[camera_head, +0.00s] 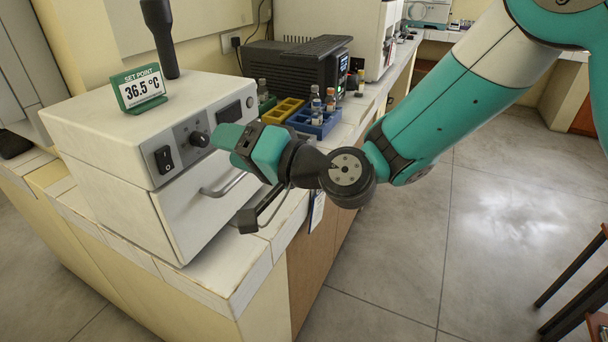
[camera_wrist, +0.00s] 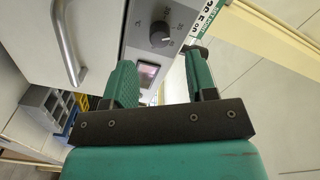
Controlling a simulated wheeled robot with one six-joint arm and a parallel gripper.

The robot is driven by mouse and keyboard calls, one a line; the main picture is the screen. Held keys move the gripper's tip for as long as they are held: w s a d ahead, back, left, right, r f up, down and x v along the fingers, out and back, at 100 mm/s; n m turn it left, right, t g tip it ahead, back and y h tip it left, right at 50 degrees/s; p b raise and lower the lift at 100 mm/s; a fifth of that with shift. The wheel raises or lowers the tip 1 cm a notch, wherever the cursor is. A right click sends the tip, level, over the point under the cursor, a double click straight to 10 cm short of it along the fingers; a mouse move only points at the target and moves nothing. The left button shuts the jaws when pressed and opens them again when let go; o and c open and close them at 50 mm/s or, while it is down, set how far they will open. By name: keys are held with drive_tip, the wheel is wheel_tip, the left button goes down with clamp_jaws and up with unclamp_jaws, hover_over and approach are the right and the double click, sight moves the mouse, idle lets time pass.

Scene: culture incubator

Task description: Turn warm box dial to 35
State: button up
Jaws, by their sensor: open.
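The warm box (camera_head: 115,135) is a white cabinet on the counter. Its grey front panel carries a black round dial (camera_head: 199,139), a black rocker switch (camera_head: 164,158) and a small dark display (camera_head: 229,112). In the wrist view the dial (camera_wrist: 160,33) lies beyond the fingertips, above the display (camera_wrist: 148,72); its exact setting is too small to read. My gripper (camera_head: 228,138) is just right of the dial in the head view. In the wrist view its green fingers (camera_wrist: 162,72) are spread, with nothing between them and a gap to the dial.
The door handle (camera_head: 222,186) juts out below the panel. Blue (camera_head: 317,122) and yellow (camera_head: 282,111) racks stand behind my gripper.

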drive_tip(key=b+v, duration=0.5)
drive_tip(key=v, duration=0.7)
drive_tip(key=shift+d, duration=0.2)
drive_tip(key=shift+s, duration=0.1)
drive_tip(key=s+d+n+g+h+p, duration=0.35)
drive_tip(key=s+n+g, duration=0.2)
drive_tip(key=s, duration=0.25)
drive_tip(key=s+d+g+h+p, duration=0.1)
drive_tip(key=s+d+h+p, duration=0.1)
drive_tip(key=s+d+h, duration=0.4)
drive_tip(key=d+h, duration=0.3)
drive_tip(key=d, duration=0.3)
drive_tip(key=shift+d+p, duration=0.3)
drive_tip(key=shift+d, duration=0.1)
drive_tip(key=shift+f+g, duration=0.1)
drive_tip(key=shift+g, duration=0.15)
